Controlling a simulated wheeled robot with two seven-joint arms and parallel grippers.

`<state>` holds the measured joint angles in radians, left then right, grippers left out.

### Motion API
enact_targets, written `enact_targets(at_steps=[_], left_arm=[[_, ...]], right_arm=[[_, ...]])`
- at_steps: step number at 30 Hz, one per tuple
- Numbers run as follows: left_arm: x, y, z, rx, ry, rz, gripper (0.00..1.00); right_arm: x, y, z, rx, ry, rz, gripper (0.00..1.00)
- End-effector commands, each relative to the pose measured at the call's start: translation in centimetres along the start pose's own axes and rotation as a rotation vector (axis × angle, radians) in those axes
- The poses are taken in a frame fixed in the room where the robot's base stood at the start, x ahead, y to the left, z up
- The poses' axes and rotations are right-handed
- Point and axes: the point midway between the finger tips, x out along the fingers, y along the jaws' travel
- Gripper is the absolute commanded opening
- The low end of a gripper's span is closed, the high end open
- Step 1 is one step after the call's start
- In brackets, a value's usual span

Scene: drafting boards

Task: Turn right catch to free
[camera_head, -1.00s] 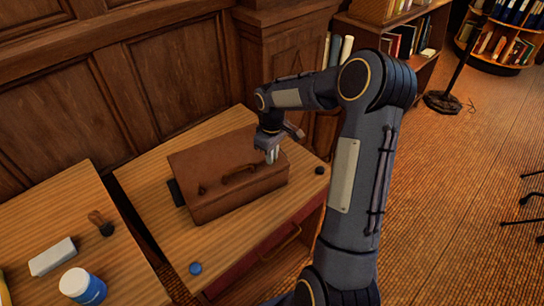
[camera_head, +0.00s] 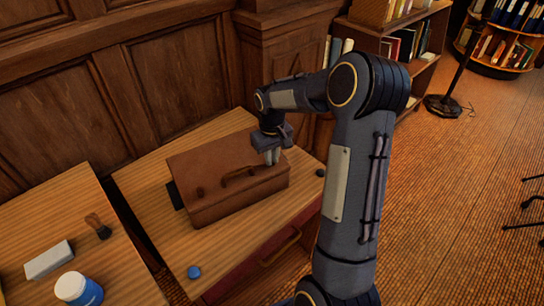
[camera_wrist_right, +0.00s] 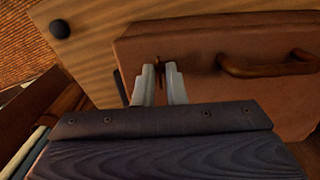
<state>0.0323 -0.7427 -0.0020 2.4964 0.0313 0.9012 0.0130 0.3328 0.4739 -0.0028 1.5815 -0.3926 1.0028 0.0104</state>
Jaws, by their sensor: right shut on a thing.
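A brown case (camera_head: 215,192) with a curved handle (camera_head: 240,174) lies on the wooden table, and it also shows in the right wrist view (camera_wrist_right: 205,42). The left catch (camera_head: 200,191) is a small dark piece on the case's top. My right gripper (camera_head: 272,158) is over the case's right end. In the right wrist view the right gripper's pale fingertips (camera_wrist_right: 160,72) are shut on the right catch (camera_wrist_right: 161,66), a small brown piece beside the handle. The fingers hide much of this catch. My left gripper is not in view.
A black knob (camera_head: 320,173) lies right of the case and a blue cap (camera_head: 194,272) near the table's front. A white block (camera_head: 49,259), a brush (camera_head: 98,227) and a blue-white jar (camera_head: 78,289) stand on the left table. Wood panelling (camera_head: 150,70) rises behind.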

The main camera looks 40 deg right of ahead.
Motion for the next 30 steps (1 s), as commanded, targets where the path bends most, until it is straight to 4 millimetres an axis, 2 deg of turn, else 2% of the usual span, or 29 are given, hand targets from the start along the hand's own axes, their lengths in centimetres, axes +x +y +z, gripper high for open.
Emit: enact_targets(at_steps=[7,8,13,23,30], left_arm=[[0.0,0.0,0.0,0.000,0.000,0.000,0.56],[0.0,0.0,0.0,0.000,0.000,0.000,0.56],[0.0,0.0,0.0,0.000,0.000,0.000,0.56],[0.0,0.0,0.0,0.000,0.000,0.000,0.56],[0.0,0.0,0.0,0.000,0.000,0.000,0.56]], right_arm=[[0.0,0.0,-0.1,0.000,0.003,0.000,0.00],[0.0,0.0,-0.1,0.000,0.003,0.000,0.12],[0.0,0.0,-0.1,-0.001,0.002,0.000,0.33],[-0.5,0.0,-0.1,-0.001,0.002,0.000,0.33],[-4.3,0.0,-0.1,-0.002,0.007,0.001,0.33]])
